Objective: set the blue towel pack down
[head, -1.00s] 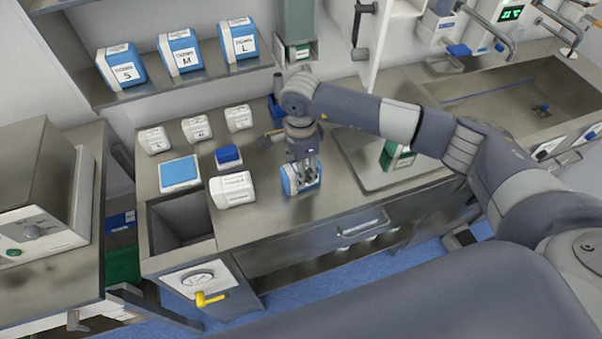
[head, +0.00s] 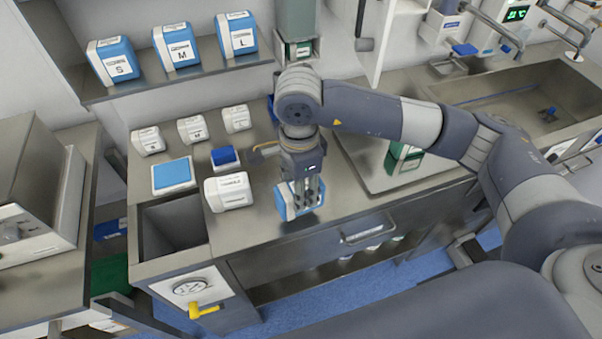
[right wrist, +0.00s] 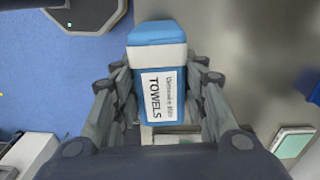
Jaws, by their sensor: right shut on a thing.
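The blue towel pack (head: 288,203) is a small blue and white box near the front edge of the steel counter (head: 262,222). In the right wrist view the towel pack (right wrist: 158,60) shows its blue end and a white label reading TOWELS. My right gripper (head: 310,203) comes down from above and is shut on the pack, with its fingers (right wrist: 160,100) along both sides. The fingers cover part of the pack in the head view. I cannot tell whether its underside touches the counter. My left gripper is not in view.
A white pack (head: 229,191) stands left of the gripper, with a blue box (head: 224,157) and a blue-topped tray (head: 172,175) beyond. An open bin recess (head: 173,225) lies at the left. A green-and-white box (head: 402,157) stands on a steel tray at the right.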

